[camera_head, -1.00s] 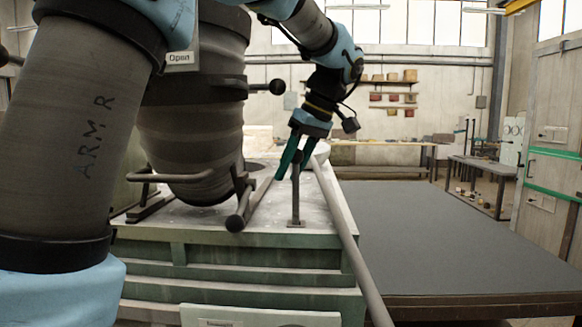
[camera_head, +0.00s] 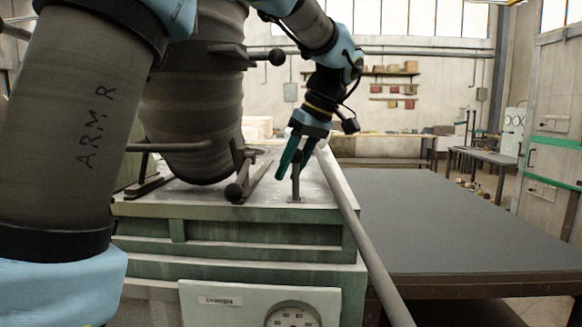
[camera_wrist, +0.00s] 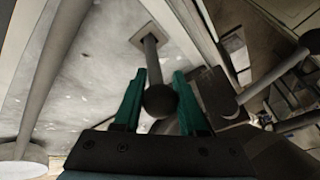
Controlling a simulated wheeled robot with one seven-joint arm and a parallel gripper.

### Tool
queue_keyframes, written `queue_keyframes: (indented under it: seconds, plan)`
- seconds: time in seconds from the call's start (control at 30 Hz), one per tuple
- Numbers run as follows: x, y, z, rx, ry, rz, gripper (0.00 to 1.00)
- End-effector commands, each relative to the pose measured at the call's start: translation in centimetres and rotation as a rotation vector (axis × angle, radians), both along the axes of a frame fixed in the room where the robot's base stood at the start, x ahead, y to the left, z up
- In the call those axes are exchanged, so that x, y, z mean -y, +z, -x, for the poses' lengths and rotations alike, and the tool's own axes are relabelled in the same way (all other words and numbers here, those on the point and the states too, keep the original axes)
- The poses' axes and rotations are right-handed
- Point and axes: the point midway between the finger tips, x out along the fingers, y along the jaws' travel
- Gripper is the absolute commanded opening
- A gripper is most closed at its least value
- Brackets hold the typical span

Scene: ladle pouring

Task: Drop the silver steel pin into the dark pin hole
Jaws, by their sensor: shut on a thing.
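My gripper (camera_head: 288,164) with green fingers is above the bench top. In the wrist view, my gripper (camera_wrist: 160,90) has its fingers on both sides of a dark round knob (camera_wrist: 160,101), shut on it. The knob lines up with the top of a grey upright post (camera_wrist: 151,55) that has a square foot. The post (camera_head: 296,186) also shows in the head view, standing on the bench. I cannot make out a separate silver steel pin or the dark pin hole.
A large ladle (camera_head: 195,110) hangs at the left of the bench (camera_head: 230,207). A long grey bar (camera_head: 365,250) slopes down at the bench's right edge. A wide grey platform (camera_head: 450,220) at the right is clear.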

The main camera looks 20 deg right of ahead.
Motion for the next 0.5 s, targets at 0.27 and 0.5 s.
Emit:
queue_keyframes:
  seconds: [0.27, 0.5]
  plan:
    - [0.00, -0.05, -0.01, 0.000, 0.000, 0.000, 0.00]
    - [0.00, -0.05, -0.01, 0.000, 0.000, 0.000, 0.67]
